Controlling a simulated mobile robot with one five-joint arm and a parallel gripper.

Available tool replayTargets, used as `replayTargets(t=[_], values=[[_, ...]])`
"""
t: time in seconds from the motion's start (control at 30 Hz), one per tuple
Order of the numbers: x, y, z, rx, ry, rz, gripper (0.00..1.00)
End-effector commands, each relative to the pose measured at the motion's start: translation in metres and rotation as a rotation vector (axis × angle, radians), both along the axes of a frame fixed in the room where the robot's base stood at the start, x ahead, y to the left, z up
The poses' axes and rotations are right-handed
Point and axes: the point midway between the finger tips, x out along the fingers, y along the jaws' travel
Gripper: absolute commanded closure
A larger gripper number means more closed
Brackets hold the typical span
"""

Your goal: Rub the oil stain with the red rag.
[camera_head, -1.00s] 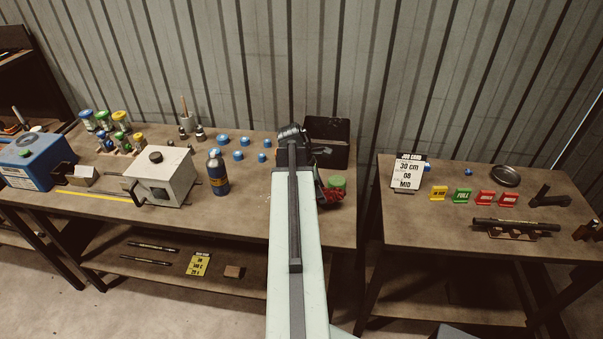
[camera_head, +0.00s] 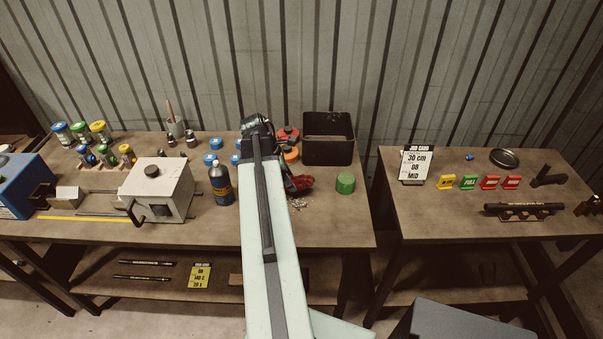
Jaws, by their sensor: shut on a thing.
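My arm reaches over the left bench and bends down at its far end, hiding most of my gripper (camera_head: 290,184). A red cloth-like bundle, the red rag (camera_head: 301,182), shows at the gripper just right of the arm. The gripper is shut on it. The rag is low over the bench top, left of a green can; I cannot tell whether it touches the bench. I can make out no oil stain; part of the bench top is hidden behind my arm.
The green can (camera_head: 345,183) and a black bin (camera_head: 328,138) stand close to the right of the rag. Small pale bits (camera_head: 297,203) lie in front of it. A blue bottle (camera_head: 220,183) and a grey box machine (camera_head: 157,190) stand left. A gap separates the right bench (camera_head: 440,215).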

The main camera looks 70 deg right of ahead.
Motion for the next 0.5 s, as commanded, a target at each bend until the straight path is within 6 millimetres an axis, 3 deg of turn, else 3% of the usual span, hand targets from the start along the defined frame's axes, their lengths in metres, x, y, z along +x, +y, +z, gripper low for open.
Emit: replayTargets(t=[0.1, 0.3, 0.5], values=[[-0.008, -0.005, 0.005, 0.003, -0.002, -0.018, 0.84], [-0.053, -0.024, 0.02, 0.016, -0.013, -0.108, 0.84], [-0.058, -0.025, 0.017, 0.017, -0.015, -0.118, 0.84]])
